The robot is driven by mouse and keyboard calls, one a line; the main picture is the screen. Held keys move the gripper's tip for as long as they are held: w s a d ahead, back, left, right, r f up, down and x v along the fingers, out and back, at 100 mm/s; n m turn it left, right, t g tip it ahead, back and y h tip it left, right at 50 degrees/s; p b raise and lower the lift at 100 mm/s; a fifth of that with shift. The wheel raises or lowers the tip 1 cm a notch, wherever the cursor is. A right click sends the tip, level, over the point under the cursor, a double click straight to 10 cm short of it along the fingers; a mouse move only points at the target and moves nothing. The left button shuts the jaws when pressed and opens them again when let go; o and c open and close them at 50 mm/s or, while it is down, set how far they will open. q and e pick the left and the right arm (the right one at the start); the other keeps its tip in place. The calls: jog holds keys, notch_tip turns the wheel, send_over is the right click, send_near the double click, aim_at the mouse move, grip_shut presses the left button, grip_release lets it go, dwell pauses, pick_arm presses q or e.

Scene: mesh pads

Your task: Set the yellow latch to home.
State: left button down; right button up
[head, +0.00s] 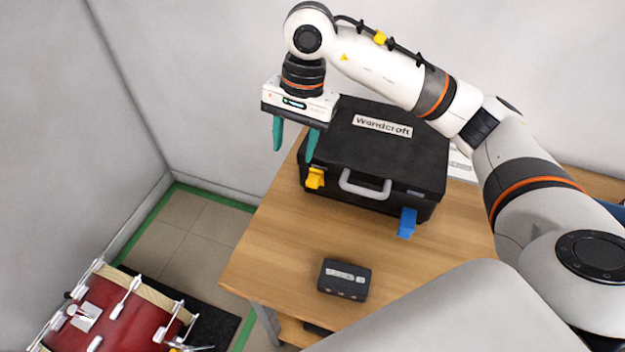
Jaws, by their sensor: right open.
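A black case (385,150) labelled "Wondcraft" lies closed on the wooden table, with a grey handle (365,187) on its front. The yellow latch (315,178) is on the left of the case front. A blue latch (407,223) is on the right of the front and hangs downward. My right gripper (294,145) has teal fingers pointing down. It is open and empty, above and to the left of the yellow latch, near the case's left back corner, and appears apart from the latch. My left gripper is not in view.
The wooden table (270,258) has a small dark box (344,279) near its front edge. Its surface left of the case is clear. A red drum (115,318) with metal fittings is on the floor at lower left. Grey walls stand behind and left.

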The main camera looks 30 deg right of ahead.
aim_at(313, 179)
pick_arm(q)
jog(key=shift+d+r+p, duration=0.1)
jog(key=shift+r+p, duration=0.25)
jog(key=shift+p, duration=0.55)
pick_arm(e)
jog(key=d+f, duration=0.1)
jog(key=f, duration=0.3)
jog(key=d+f+h, duration=0.1)
jog(key=f, duration=0.2)
jog(key=d+f+h, duration=0.1)
jog(key=d+f, duration=0.1)
jog(key=f, duration=0.2)
jog(key=shift+w+f, duration=0.25)
jog(key=shift+f, duration=0.1)
jog(key=shift+c, duration=0.6)
